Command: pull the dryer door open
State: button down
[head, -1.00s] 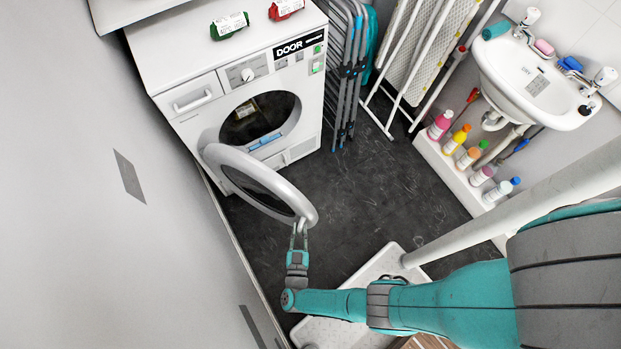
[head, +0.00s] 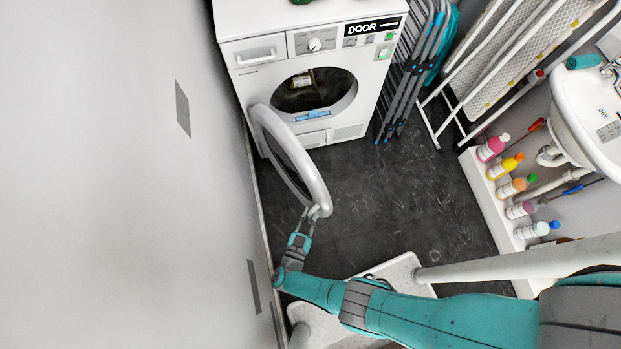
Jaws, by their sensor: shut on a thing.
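The white dryer (head: 258,90) stands at the back against the left wall, with a label reading DOOR on its front panel. Its round door (head: 318,185) is swung wide open to the left, hinged at the left side of the dark drum opening (head: 325,93). The door's free edge points towards me. My gripper (head: 312,214) is shut on the door at its near, lower edge; the exact contact is small in the view.
The left wall (head: 150,180) is close to the door and my gripper. Several bottles (head: 512,187) stand on a ledge below the sink (head: 590,105). Dark floor (head: 400,200) is clear between.

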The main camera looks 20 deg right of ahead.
jog(key=c, duration=1.1)
grip_release()
jog(key=shift+s+d+f, duration=0.1)
jog(key=shift+s+d, duration=0.15)
jog(key=shift+w+a, duration=0.1)
jog(key=shift+r, duration=0.2)
send_near(316, 195)
jog(key=shift+x, duration=2.55)
